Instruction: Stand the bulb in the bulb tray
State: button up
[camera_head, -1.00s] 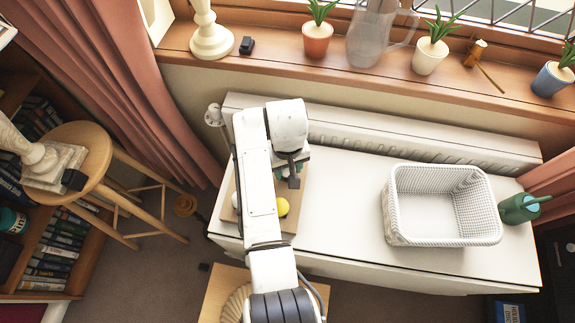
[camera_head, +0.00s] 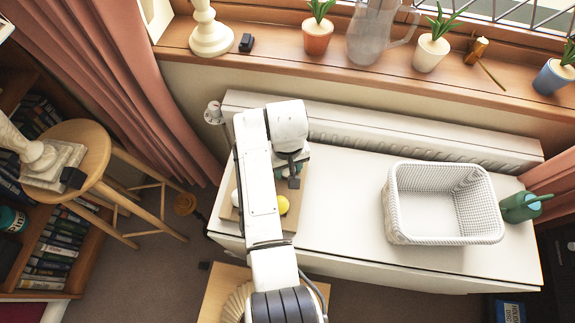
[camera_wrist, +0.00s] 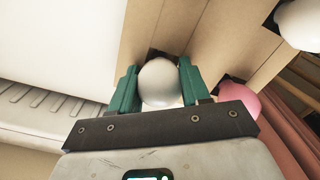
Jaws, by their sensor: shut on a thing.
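A white round bulb (camera_wrist: 158,84) sits between the two green fingers of my gripper (camera_wrist: 157,68) in the wrist view. The fingers press on its sides. A dark opening of the beige wooden bulb tray (camera_wrist: 212,38) shows just beyond the bulb; I cannot tell whether the bulb's lower end is in it. In the head view the tray (camera_head: 299,196) lies on the left end of the white cabinet top, largely hidden under my arm.
A pink bulb (camera_wrist: 240,98) and another white bulb (camera_wrist: 299,24) are near the gripper. A yellow bulb (camera_head: 283,205) shows beside my arm. A white basket (camera_head: 440,238) stands at the cabinet's right, by a green watering can (camera_head: 520,207). The cabinet top between tray and basket is clear.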

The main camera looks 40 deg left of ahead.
jog(key=o, duration=1)
jog(key=shift+o, duration=0.2)
notch_tip(320, 180, up, 7)
jog(key=p, duration=0.7)
jog(key=shift+f, duration=0.1)
dwell(0.4)
